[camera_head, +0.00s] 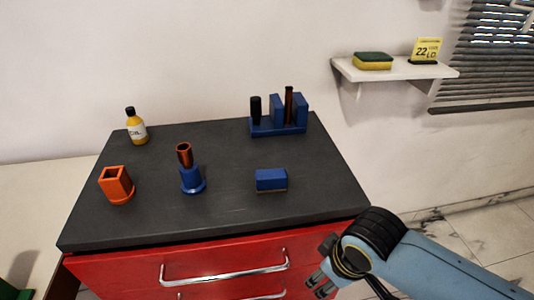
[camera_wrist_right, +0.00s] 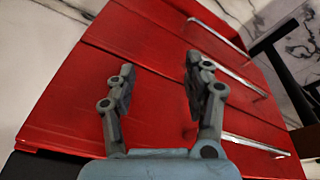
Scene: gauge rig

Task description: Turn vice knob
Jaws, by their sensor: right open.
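A blue vice (camera_head: 265,127) stands at the back right of the dark cabinet top. It has two upright blue blocks, and a dark reddish-brown upright piece (camera_head: 289,104) stands between them. A black knob-like part (camera_head: 256,108) is at its left end. My right gripper (camera_head: 320,278) is low at the cabinet's front right, well apart from the vice. In the right wrist view the right gripper (camera_wrist_right: 160,72) is open and empty, its fingers spread before the red drawer fronts. The vice is not in that view. My left gripper is not in view.
On the cabinet top (camera_head: 228,218) stand a yellow bottle (camera_head: 138,131), an orange square holder (camera_head: 117,186), a blue stand with an orange-brown tube (camera_head: 191,178) and a blue block (camera_head: 271,180). Red drawers (camera_head: 130,273) have protruding metal handles (camera_head: 225,273). A wall shelf (camera_head: 398,71) holds a sponge.

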